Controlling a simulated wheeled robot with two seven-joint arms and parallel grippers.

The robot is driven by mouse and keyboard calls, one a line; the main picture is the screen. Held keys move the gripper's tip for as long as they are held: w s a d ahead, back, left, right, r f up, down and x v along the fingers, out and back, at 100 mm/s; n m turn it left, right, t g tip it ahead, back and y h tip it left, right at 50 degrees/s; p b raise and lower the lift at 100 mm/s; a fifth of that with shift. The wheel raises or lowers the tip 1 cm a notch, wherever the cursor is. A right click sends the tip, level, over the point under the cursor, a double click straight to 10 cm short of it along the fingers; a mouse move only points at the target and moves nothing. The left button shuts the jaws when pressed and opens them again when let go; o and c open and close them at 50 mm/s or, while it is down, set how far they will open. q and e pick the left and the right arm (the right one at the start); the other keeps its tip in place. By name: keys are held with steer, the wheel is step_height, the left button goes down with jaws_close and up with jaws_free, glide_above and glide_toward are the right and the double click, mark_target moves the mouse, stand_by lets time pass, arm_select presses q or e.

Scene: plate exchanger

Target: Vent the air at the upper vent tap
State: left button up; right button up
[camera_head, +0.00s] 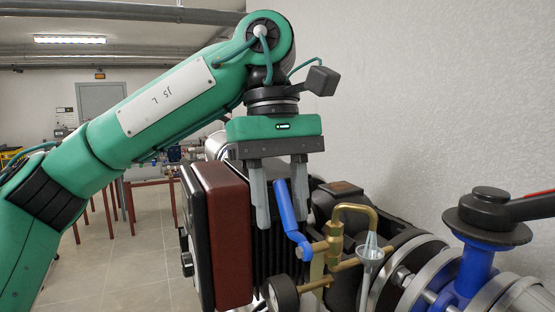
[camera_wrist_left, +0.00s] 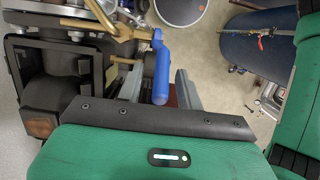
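The upper vent tap (camera_head: 333,245) is a brass valve with a curved brass spout. Its blue lever (camera_head: 290,216) stands up and leans to the left. My left gripper (camera_head: 281,218) points down from above at the lever, its two grey fingers apart. In the left wrist view the blue lever (camera_wrist_left: 161,72) lies between the open fingers, with a gap visible on at least the right side. Whether a finger touches it I cannot tell. A small funnel (camera_head: 371,251) is under the spout's end. My right gripper is in neither view.
A dark-red and black block (camera_head: 228,235) stands left of the fingers, by the black plate pack. A round gauge (camera_head: 282,295) is below the tap. A blue cylinder (camera_wrist_left: 255,40) shows in the wrist view.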

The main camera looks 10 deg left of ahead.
arm_select(q)
steer(key=shift+w+a+r, duration=0.1)
steer(key=shift+w+r, duration=0.05)
steer(key=shift+r, duration=0.35)
steer(key=p+v, duration=0.2)
steer(key=v, duration=1)
steer(key=shift+r, duration=0.35)
steer(key=shift+c, duration=0.5)
